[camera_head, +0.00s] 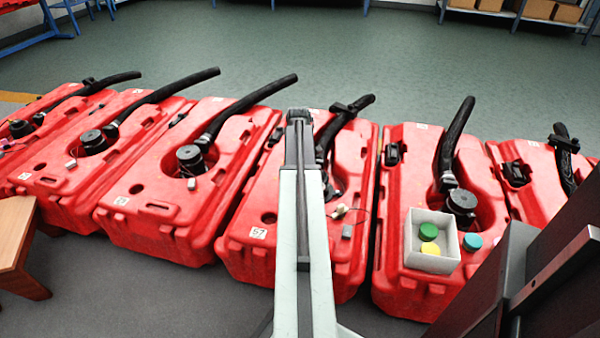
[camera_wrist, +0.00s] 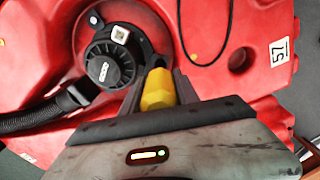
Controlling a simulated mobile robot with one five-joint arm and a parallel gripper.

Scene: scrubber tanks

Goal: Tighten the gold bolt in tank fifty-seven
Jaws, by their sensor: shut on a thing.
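Tank fifty-seven (camera_head: 245,262) is a red tank in the middle of the row in the head view, partly covered by my arm. Its white label "57" (camera_head: 258,233) faces the front; the label also shows at the right in the wrist view (camera_wrist: 282,50). In the wrist view, the gold bolt (camera_wrist: 158,88) is a yellow piece beside the tank's round black cap (camera_wrist: 108,66). My gripper (camera_wrist: 159,86) is shut on it, one finger on each side. Its lower end is hidden by my gripper. In the head view the bolt and my gripper's tips are hidden.
Similar red tanks with black hoses stand close on both sides. A white open box (camera_head: 415,256) with green and yellow round pieces sits on the tank to the right, a teal one (camera_head: 472,242) beside it. A wooden stool (camera_head: 18,240) stands at left.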

